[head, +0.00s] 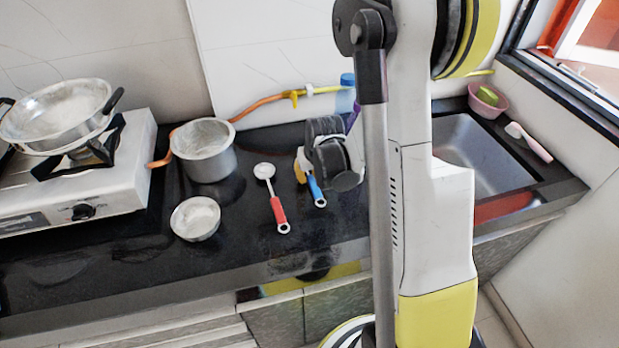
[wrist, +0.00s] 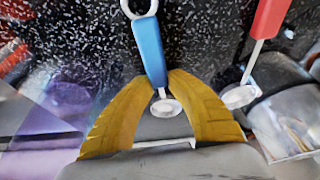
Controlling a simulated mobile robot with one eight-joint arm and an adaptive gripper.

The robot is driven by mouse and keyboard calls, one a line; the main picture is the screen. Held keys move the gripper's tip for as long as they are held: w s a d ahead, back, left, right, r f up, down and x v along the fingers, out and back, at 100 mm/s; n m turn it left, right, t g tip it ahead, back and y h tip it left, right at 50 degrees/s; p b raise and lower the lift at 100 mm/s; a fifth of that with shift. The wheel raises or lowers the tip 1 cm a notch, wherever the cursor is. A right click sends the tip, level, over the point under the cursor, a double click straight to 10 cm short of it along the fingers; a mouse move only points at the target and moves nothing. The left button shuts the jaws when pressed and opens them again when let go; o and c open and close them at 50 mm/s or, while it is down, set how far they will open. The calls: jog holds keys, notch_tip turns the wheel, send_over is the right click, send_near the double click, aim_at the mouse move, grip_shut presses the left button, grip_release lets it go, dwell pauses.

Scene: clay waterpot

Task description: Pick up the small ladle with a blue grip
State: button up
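The small ladle with a blue grip (head: 316,191) is at the counter, right of a similar red-gripped ladle. In the wrist view its blue grip (wrist: 149,50) points up, with a ring at the end and the round bowl showing between my fingers. My gripper (wrist: 157,78) has its yellow fingertips close against both sides of the grip's lower end, and looks shut on it. In the head view my gripper (head: 305,176) is above the counter and hides the ladle's bowl. I cannot tell whether the ladle is off the surface.
The red-gripped ladle (head: 276,205) lies close by on the left, also in the wrist view (wrist: 268,20). A metal pot (head: 205,160) and small bowl (head: 195,219) stand further left, by the stove (head: 75,190). A sink (head: 480,155) is at right. The counter's front is clear.

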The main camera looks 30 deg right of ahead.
aim_at(311, 176)
grip_shut()
jog(key=shift+r+p, duration=0.3)
jog(key=shift+r, duration=0.15)
jog(key=r, duration=0.1)
jog(key=r+p, duration=0.2)
jog(key=r, duration=0.1)
jog(key=shift+s+d, duration=0.1)
jog(key=shift+s, duration=0.15)
jog(key=s+d+r+p, duration=0.3)
jog(key=s+r, duration=0.3)
jog(key=s, duration=0.4)
jog(key=shift+s+d+p, duration=0.25)
jog(key=shift+d+p, duration=0.15)
